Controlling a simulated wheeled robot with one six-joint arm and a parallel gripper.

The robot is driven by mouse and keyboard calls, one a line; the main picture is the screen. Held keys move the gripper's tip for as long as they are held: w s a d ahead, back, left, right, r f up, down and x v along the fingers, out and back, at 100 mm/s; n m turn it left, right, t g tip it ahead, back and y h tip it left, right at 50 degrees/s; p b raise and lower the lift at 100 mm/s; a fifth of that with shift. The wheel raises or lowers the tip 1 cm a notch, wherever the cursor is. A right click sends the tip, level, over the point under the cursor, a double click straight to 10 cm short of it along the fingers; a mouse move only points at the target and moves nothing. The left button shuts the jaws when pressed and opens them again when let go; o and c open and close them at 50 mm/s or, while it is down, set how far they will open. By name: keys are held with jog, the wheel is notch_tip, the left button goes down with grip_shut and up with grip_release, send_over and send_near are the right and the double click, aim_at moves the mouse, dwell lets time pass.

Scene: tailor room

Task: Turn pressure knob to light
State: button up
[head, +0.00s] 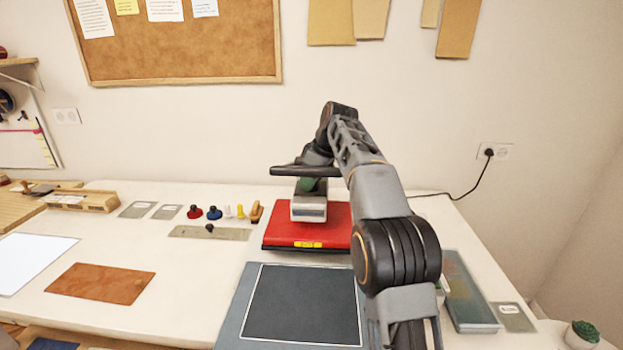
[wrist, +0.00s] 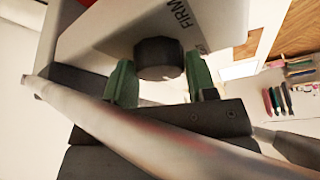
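The pressure knob (wrist: 158,60) is a dark round knob on the pale face of a machine head (wrist: 95,45). Part of a label reading "FIRM" shows beside the knob. In the head view my gripper (head: 306,184) is at the top of the grey-white head (head: 309,211) above the red machine base (head: 335,230). The knob is hidden there, and the light setting cannot be read.
A dark mat (head: 303,305) lies in front of the red base. Small red, blue, white and yellow tools stand to its left, by a metal plate (head: 190,232). A brown leather piece (head: 100,283) lies farther left. A grey box (head: 468,300) is at right.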

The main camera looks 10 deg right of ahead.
jog(key=c, duration=0.5)
jog(key=n+p, duration=0.1)
jog(key=p, duration=0.1)
jog(key=shift+r+g+p, duration=0.3)
jog(key=shift+r+p, duration=0.05)
jog(key=shift+p, duration=0.05)
jog(key=shift+n+p, duration=0.65)
jog(key=shift+n, duration=0.05)
jog(key=shift+w+f+n+g+y+p, duration=0.15)
jog(key=shift+n+g+y+p, duration=0.15)
jog(key=shift+n+g+p, duration=0.35)
jog(key=shift+f+n, duration=0.15)
jog(key=shift+n, duration=0.3)
jog(key=o, duration=0.9)
jog(key=shift+o, duration=0.2)
